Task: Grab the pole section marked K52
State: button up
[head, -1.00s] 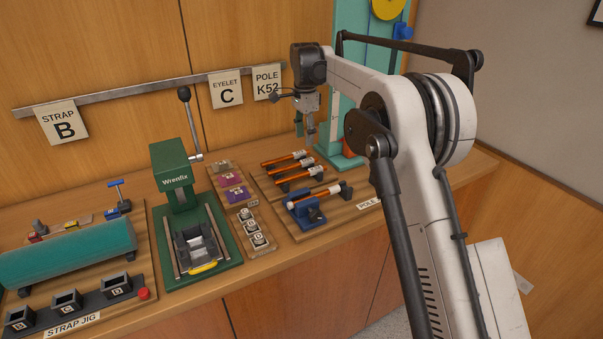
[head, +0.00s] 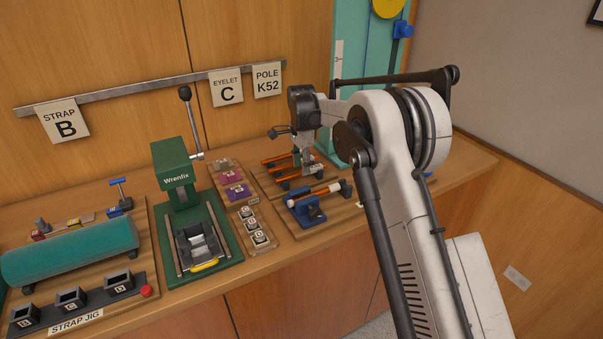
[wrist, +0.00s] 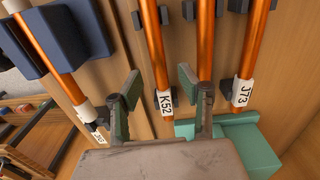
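The pole section marked K52 (wrist: 155,55) is an orange tube with a white end label (wrist: 164,103). In the wrist view it runs between the two fingers of my gripper (wrist: 160,84), which is open. Whether the fingertips are down beside the tube or above it I cannot tell. In the head view my gripper (head: 305,172) hangs over the pole rack and hides part of the poles (head: 278,160).
An unread orange pole (wrist: 205,40) lies right of K52, partly behind the right finger. Pole J73 (wrist: 257,45) is farther right. Another pole (wrist: 50,50) sits in a blue clamp (head: 306,212) on the left. A teal block (wrist: 240,140) stands near the label ends.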

jog(key=shift+f, duration=1.05)
grip_shut()
jog(key=shift+r, duration=0.1)
